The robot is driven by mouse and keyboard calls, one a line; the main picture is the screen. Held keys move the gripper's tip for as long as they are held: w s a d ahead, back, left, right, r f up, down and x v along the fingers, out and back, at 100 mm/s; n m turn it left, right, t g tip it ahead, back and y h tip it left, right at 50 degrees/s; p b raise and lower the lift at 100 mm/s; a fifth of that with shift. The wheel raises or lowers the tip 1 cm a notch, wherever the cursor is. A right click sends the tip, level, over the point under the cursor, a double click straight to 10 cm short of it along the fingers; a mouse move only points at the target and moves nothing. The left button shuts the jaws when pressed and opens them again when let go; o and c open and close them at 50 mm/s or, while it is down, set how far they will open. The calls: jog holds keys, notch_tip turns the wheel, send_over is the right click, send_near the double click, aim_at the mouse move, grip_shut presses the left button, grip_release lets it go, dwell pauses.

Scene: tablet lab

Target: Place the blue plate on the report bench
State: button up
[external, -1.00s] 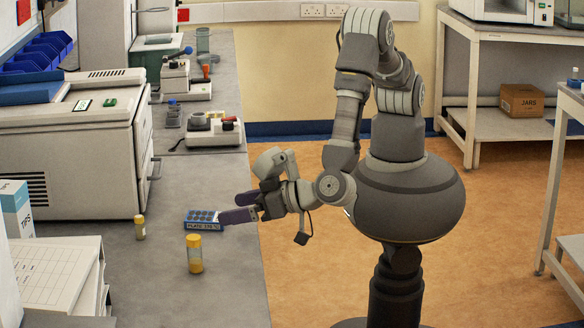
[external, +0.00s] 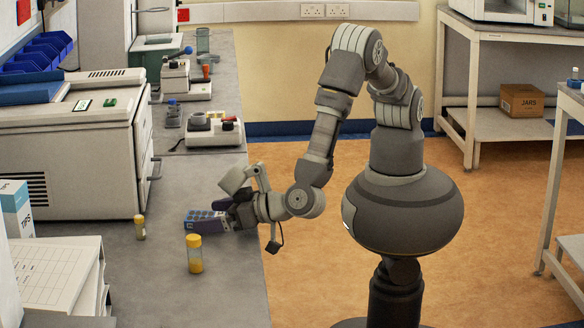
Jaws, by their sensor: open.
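The blue plate (external: 197,214), a small block with dark round wells on top, lies flat on the grey bench (external: 140,275) at the left. My gripper (external: 212,216) is low over the bench at the plate's right end. Its dark fingers are open and reach along the plate, one on the near side and one on the far side. The near finger hides much of the plate's labelled front face. I cannot tell whether either finger touches it. No bench bears a readable report label.
A dial device (external: 214,130) sits farther back. A white bench (external: 480,35) stands at the back right. The orange floor at right is mostly open.

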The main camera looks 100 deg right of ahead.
jog(key=c, duration=1.3)
jog(key=shift+r, duration=0.15)
jog(key=shift+r+p, duration=0.35)
notch_tip(320, 180, up, 3)
jog(key=shift+s+r+p, duration=0.1)
jog(key=shift+s+p, duration=0.05)
jog(key=shift+p, duration=0.85)
jog(key=s+d+p, duration=0.4)
jog(key=s+d, duration=0.4)
jog(key=s, duration=0.5)
jog(key=shift+d+r, duration=0.3)
jog(key=shift+r, duration=0.15)
jog(key=w+d+r, duration=0.3)
jog(key=w+d, duration=0.1)
jog(key=d, duration=0.3)
jog(key=w+d+r+y+b, duration=0.1)
jog(key=w+d+r, duration=0.2)
jog(key=w+d, duration=0.2)
jog(key=w+d+r+n, duration=0.1)
jog(key=w+d+r, duration=0.2)
jog(key=d, duration=0.8)
jog(key=shift+w+d+t+y, duration=0.25)
jog(key=shift+w+t+y, duration=0.05)
jog(key=shift+w, duration=0.95)
